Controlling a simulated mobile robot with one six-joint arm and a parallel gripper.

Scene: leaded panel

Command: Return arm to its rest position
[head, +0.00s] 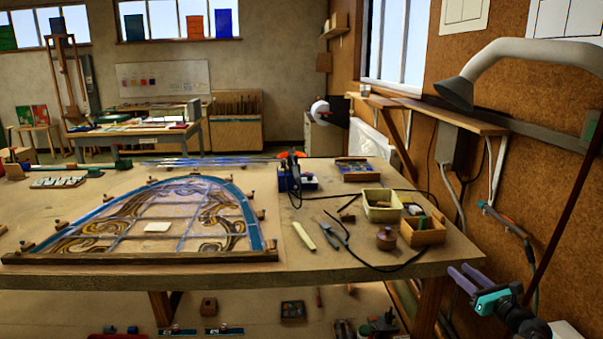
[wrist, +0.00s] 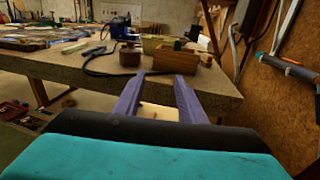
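My gripper (head: 464,270) is at the lower right of the head view, off the right front corner of the workbench (head: 350,268). Its two purple fingers stand apart. In the wrist view my gripper (wrist: 160,76) points toward the bench edge, with a clear gap between the fingers. A pale patch shows low in that gap; I cannot tell what it is, and it does not appear gripped. The leaded panel (head: 160,215) lies on the bench at the left, with a pale piece (head: 157,227) on it.
On the bench's right side are a cream bin (head: 382,206), a wooden box (head: 422,231), a round brown pot (head: 386,238), pliers (head: 336,234) and a dark cable.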

